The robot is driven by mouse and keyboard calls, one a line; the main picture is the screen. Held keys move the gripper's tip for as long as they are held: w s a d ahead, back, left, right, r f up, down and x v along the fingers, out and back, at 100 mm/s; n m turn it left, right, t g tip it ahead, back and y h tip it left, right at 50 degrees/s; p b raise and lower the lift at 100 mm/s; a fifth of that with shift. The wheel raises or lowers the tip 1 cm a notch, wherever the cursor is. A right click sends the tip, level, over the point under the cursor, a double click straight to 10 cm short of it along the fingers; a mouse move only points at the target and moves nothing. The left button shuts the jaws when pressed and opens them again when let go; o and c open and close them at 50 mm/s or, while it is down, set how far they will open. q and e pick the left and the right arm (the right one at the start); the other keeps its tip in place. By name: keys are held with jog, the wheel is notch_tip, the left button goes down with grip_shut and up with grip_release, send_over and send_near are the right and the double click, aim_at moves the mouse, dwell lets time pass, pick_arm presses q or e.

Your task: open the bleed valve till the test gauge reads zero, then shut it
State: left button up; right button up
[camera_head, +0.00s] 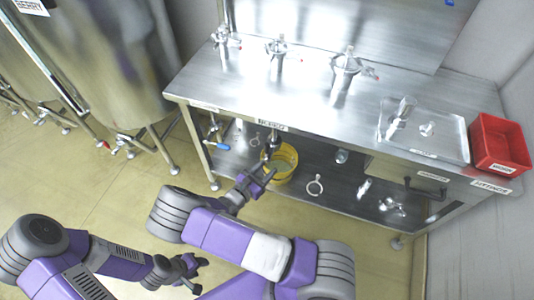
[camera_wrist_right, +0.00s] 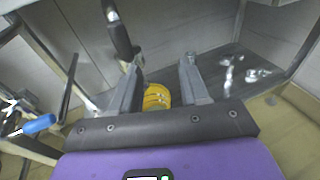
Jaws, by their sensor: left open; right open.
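Under the bench's front edge, a dark-handled fitting (camera_head: 272,141) hangs above a yellow bucket (camera_head: 288,153); it may be the bleed valve, but I cannot tell. A blue-handled valve (camera_head: 217,146) sits to its left, by the bench leg. No gauge face is readable. My right gripper (camera_head: 255,182) is open and empty in front of the bucket. In the right wrist view, a black handle (camera_wrist_right: 119,35) stands beyond its left finger, and the bucket (camera_wrist_right: 156,97) shows between the open fingers (camera_wrist_right: 160,72). My left gripper (camera_head: 190,270) is open and empty, low over the floor.
A large steel tank (camera_head: 105,60) stands at left. The floor before the bench is open.

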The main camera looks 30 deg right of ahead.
aim_at(265, 150)
jog(key=w+d+t, duration=0.1)
jog(key=w, duration=0.1)
jog(key=w+d+r+n+b, duration=0.1)
jog(key=w+d, duration=0.1)
jog(key=w+d+r+t+b, duration=0.1)
jog(key=w, duration=0.1)
jog(key=shift+w+d+r+n+t+h, duration=0.2)
jog(key=shift+w+d+n+t+h, duration=0.1)
jog(key=shift+w+d, duration=0.1)
jog(key=shift+a, duration=0.1)
grip_shut()
